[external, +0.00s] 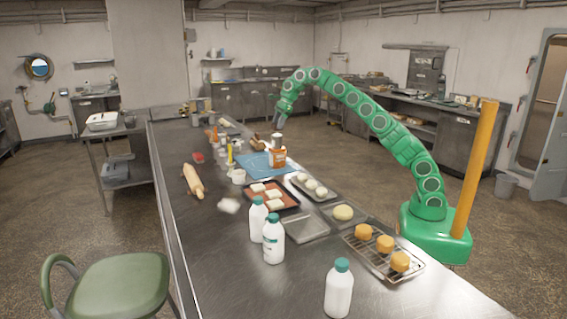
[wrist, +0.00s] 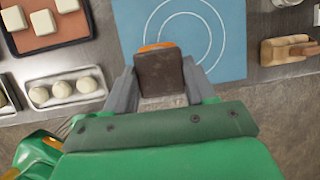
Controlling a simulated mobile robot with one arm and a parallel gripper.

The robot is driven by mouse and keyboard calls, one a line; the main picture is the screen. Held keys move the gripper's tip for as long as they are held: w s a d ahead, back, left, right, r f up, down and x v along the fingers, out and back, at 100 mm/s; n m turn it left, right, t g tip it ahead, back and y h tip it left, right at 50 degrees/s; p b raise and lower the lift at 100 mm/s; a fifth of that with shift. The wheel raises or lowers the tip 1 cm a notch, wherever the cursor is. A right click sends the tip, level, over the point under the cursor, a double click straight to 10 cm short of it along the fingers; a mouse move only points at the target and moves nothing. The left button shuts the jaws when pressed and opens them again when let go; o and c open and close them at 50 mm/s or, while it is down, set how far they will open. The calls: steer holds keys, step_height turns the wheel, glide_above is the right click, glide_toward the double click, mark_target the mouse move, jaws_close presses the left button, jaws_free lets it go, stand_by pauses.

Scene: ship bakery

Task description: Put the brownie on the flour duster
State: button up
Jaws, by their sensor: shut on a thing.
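My gripper (wrist: 163,88) is shut on the dark brown brownie (wrist: 161,72), with one grey finger on each side of it. In the external view my gripper (external: 279,122) is above the counter, over the near right part of the blue mat. The brownie is too small to tell apart there. An orange container with a pale label (external: 278,158) stands on the mat's right edge, just below my gripper; it may be the flour duster. In the wrist view an orange edge (wrist: 157,46) shows behind the brownie, which hides the rest.
The blue mat (wrist: 232,25) has white rings. A tray of dough balls (external: 329,195), a reddish board with pale squares (external: 289,203), white bottles (external: 273,245) and a rack with orange buns (external: 357,258) stand nearer the camera.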

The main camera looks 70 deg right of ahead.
steer(key=shift+f, duration=1.4)
steer(key=o, duration=1.1)
steer(key=shift+v, duration=6)
steer(key=shift+a+r, duration=0.1)
